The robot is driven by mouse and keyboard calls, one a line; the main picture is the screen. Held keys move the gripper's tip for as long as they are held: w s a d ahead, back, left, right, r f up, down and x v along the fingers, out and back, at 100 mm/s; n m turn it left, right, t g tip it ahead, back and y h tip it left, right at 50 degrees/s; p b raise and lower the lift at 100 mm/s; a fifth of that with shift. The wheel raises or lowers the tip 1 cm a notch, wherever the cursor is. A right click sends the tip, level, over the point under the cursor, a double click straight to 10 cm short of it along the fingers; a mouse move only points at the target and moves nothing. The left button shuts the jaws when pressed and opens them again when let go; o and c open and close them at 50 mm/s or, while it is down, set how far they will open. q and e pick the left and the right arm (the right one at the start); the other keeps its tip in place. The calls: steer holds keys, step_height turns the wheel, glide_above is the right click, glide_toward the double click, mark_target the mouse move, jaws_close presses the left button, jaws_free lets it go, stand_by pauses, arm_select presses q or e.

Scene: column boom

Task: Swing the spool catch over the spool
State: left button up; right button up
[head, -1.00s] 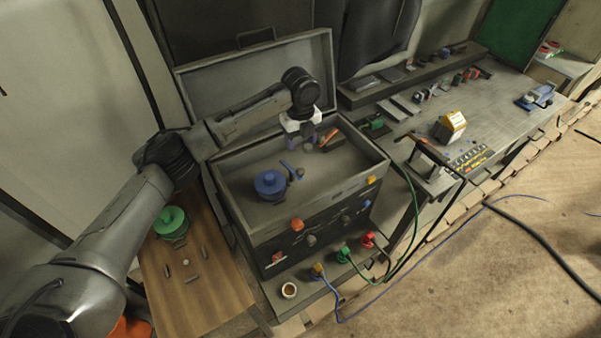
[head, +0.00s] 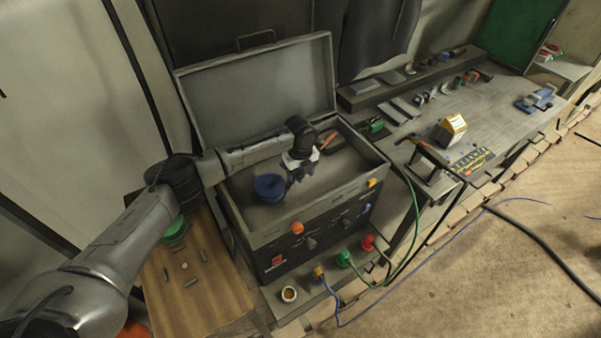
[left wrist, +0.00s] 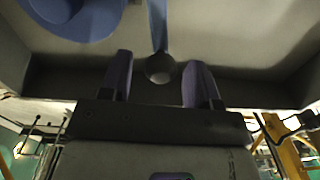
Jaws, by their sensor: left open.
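The blue spool (head: 269,188) sits in the left part of the open machine box. It also shows at the top left of the left wrist view (left wrist: 75,18). The spool catch is a blue lever (left wrist: 157,28) with a grey ball knob (left wrist: 160,68). In the left wrist view the knob sits between the two fingers, with gaps on both sides. My left gripper (head: 295,175) is open, just right of the spool, and hides the catch in the head view. Whether the fingers touch the knob cannot be told. My right gripper is not in view.
The box's front wall (head: 310,225) and raised lid (head: 255,85) stand around the spool. An orange-handled item (head: 328,139) lies at the box's back right. A green spool (head: 175,230) stands on the wooden board (head: 205,285) at left.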

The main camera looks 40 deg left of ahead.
arm_select(q)
steer(key=c, duration=0.9)
